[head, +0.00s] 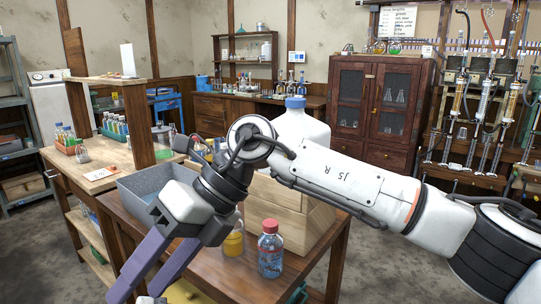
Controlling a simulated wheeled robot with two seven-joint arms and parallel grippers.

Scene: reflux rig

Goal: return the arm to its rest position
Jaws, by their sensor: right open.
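My right arm comes in from the right and reaches across the middle of the head view, its white forearm marked "JS R". It passes in front of a wooden table, and its wrist bends down to the left. My right gripper (133,296) points down toward the lower left, over the near left side of the table. Its two purple fingers are apart with nothing seen between them. The fingertips are close to the bottom edge of the picture. My left gripper is not in view.
A glass-door cabinet (377,105) stands behind. Open floor lies to the right.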

